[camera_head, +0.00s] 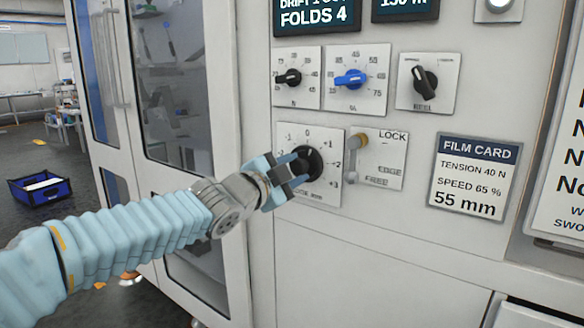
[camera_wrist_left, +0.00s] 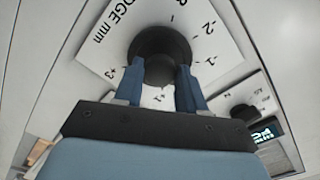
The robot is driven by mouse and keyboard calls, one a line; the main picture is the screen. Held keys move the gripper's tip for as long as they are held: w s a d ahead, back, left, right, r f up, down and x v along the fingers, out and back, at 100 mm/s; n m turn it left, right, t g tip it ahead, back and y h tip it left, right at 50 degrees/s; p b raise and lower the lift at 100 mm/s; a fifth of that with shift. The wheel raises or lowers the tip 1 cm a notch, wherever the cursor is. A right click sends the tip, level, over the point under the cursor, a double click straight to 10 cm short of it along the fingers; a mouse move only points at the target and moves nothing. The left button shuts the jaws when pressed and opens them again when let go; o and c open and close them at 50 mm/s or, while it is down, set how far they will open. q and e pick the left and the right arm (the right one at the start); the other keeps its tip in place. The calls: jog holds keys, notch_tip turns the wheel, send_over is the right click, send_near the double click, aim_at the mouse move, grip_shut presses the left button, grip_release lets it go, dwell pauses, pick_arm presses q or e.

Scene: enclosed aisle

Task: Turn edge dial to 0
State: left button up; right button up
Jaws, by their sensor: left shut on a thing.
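The edge dial is a round black knob (camera_head: 309,163) on a white square plate marked from minus to plus values up to +3. My left gripper (camera_head: 290,170) reaches it from the left, and its blue fingers are shut on the knob. In the left wrist view the knob (camera_wrist_left: 160,45) sits between the two fingertips (camera_wrist_left: 160,80). The "EDGE mm" lettering and the marks -2, -1, +1 and +3 show around it there. The knob's pointer and the exact setting cannot be read. My right gripper is not in view.
A lock lever (camera_head: 357,141) on a plate marked LOCK, EDGE and FREE is close right of the dial. Above are a black knob (camera_head: 290,77), a blue knob (camera_head: 350,79) and a black switch (camera_head: 425,83). A FILM CARD sign (camera_head: 474,176) is at right. A glass-doored cabinet (camera_head: 175,90) stands left.

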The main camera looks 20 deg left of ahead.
pick_arm(q)
jog(key=n+p, duration=0.2)
jog(key=n, duration=0.2)
jog(key=shift+n, duration=0.3)
jog(key=shift+f, duration=0.1)
dwell(0.4)
jog(key=o, duration=1.1)
jog(key=shift+c, duration=0.2)
jog(key=p+v, duration=0.1)
jog(key=v, duration=1.2)
jog(key=shift+s+p, duration=0.3)
jog(key=shift+s, duration=0.1)
